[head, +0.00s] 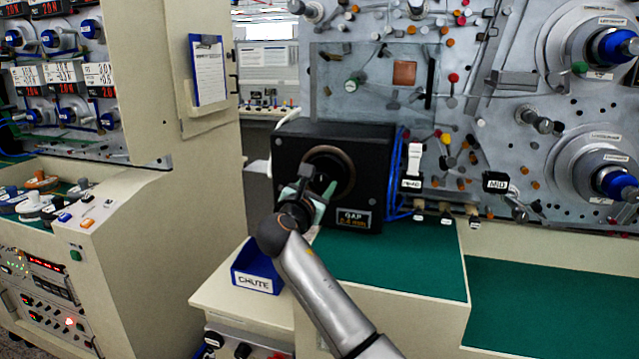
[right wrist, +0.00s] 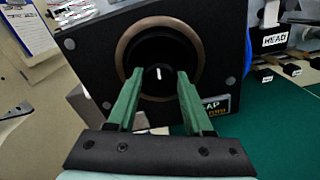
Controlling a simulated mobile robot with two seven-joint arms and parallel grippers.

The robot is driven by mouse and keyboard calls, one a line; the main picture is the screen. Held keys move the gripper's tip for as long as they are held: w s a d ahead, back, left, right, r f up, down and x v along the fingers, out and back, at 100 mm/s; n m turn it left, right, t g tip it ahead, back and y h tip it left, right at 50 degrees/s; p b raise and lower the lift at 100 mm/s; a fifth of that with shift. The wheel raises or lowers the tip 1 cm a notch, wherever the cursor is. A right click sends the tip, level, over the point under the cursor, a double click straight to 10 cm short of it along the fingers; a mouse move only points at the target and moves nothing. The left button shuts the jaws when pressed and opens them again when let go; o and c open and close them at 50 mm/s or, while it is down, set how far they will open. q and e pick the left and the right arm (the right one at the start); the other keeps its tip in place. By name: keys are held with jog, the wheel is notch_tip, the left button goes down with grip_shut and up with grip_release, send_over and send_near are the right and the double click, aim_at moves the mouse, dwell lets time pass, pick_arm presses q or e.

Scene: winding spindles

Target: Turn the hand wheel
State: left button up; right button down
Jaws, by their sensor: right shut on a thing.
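A black box (head: 289,150) stands on the green bench top, with a round brown ring (head: 350,168) on its front face and a label reading GAP. In the right wrist view, a dark round hand wheel (right wrist: 157,84) with a short white mark sits inside the brown ring (right wrist: 122,55). My right gripper (right wrist: 159,73) has its two green fingers on either side of the dark wheel and is shut on it. In the head view my right gripper (head: 318,185) reaches the front of the box and hides part of the wheel. My left gripper is not in view.
A blue bin marked CHUTE (head: 256,268) sits below and left of my right forearm. Blue cables (head: 396,185) and labelled HEAD switches run right of the box. A cream cabinet (head: 210,200) stands at left. The green bench (head: 420,265) right of the forearm is clear.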

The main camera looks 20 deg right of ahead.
jog(key=m, duration=0.4)
jog(key=shift+f, duration=0.1)
jog(key=m+b, duration=0.1)
jog(key=m, duration=0.4)
jog(key=m+b, duration=0.2)
jog(key=m, duration=0.2)
jog(key=shift+m+b, duration=0.3)
jog(key=m+b, duration=0.1)
jog(key=m, duration=0.2)
jog(key=shift+b, duration=0.3)
jog(key=shift+m, duration=0.7)
jog(key=shift+m+b, duration=0.5)
jog(key=shift+m, duration=0.1)
